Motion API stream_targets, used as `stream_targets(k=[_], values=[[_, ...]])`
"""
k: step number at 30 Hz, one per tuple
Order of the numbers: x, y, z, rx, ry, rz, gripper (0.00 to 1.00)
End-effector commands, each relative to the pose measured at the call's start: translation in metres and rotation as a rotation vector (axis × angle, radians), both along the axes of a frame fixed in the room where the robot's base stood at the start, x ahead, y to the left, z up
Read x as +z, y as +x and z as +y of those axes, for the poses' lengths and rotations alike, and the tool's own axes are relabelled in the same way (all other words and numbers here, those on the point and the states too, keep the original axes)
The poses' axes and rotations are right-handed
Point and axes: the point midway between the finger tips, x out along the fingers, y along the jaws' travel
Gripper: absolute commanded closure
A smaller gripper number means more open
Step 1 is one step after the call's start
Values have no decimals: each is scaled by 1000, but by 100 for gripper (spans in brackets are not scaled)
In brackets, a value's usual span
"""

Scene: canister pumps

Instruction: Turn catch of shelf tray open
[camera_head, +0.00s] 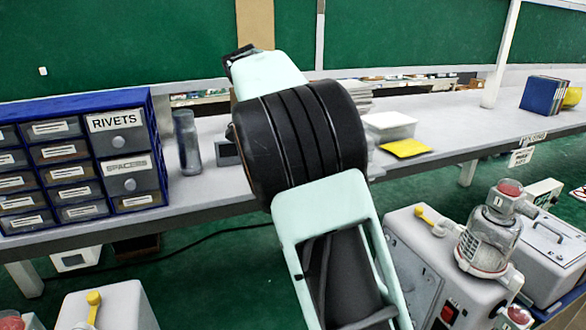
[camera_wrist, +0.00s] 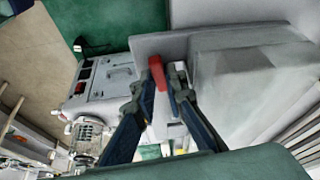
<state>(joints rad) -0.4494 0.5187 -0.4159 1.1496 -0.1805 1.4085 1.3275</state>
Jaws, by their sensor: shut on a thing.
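In the wrist view my gripper (camera_wrist: 164,74) has its two dark fingers close together around a small red catch (camera_wrist: 157,72). The red part stands between the fingertips, in front of a large grey body with raised edges (camera_wrist: 240,70), which looks like the shelf tray. A small pale block shows beside the right fingertip. How far the catch is turned cannot be told. In the head view my arm fills the middle, and neither my gripper nor the catch shows.
A canister pump (camera_wrist: 100,85) stands left of my gripper in the wrist view. In the head view, a bench (camera_head: 220,185) carries a blue drawer cabinet (camera_head: 80,165) at left and a grey bottle (camera_head: 187,142). Pumps with a glass canister (camera_head: 488,240) stand at right.

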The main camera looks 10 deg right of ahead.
Motion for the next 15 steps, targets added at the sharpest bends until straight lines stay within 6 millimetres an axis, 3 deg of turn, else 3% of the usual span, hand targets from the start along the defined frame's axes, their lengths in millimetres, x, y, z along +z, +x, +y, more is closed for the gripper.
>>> stream_targets(k=[15], values=[[0, 2, 0, -172, 2, -2, 100]])
